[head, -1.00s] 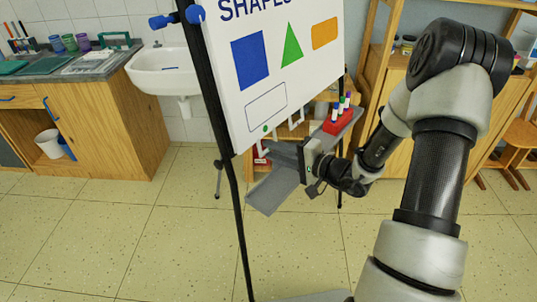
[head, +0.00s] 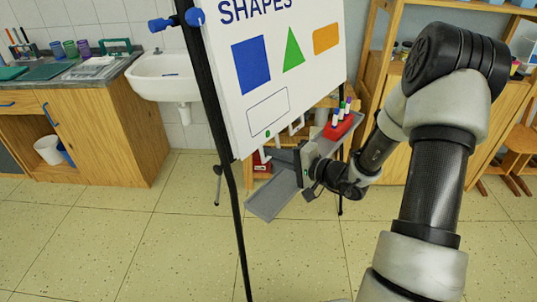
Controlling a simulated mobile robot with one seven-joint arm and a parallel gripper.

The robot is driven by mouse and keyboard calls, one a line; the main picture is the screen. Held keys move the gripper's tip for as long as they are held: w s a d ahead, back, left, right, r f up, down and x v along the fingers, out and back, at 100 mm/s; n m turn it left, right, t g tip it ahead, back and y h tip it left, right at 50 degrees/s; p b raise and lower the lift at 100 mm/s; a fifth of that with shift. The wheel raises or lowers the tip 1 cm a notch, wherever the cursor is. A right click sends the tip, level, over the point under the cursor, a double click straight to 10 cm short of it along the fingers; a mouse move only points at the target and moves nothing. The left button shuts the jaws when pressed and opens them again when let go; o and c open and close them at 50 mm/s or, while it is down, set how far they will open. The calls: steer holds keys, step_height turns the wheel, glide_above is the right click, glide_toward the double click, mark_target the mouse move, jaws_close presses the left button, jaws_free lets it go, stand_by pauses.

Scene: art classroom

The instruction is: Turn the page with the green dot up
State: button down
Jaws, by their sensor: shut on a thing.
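The page with the green dot (head: 287,91) hangs on the flipchart, printed "SHAPES" with a blue rectangle, green triangle, orange shape and empty outlined box. Its green dot (head: 268,133) shows near the lower edge. My gripper (head: 280,141) is at this lower edge, just below and right of the dot, its pale fingertips close to the page. It is shut on the page's lower edge; the exact contact is small and partly hidden. The page hangs down, without a visible fold.
A grey tray (head: 272,200) below the page holds a red block (head: 338,127) with several markers, close to my gripper. A black easel leg (head: 237,215) stands at left. A sink (head: 165,75) and wooden cabinet are behind. Floor at left is clear.

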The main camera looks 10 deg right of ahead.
steer(key=r+v, duration=0.1)
steer(key=v, duration=0.7)
steer(key=shift+r, duration=0.2)
stand_by(0.3)
steer(key=s+d+r+p, duration=0.1)
steer(key=s+d+r, duration=0.3)
steer(key=s+d, duration=0.1)
steer(key=shift+s+d+r+p, duration=0.3)
steer(key=shift+s+d+r, duration=0.05)
steer(key=shift+s, duration=0.05)
stand_by(0.4)
steer(key=s+d+r+p, duration=0.2)
steer(key=s+d+r, duration=0.2)
steer(key=s+r, duration=0.1)
steer(key=shift+d+r+p, duration=0.35)
steer(key=shift+r, duration=0.1)
stand_by(0.5)
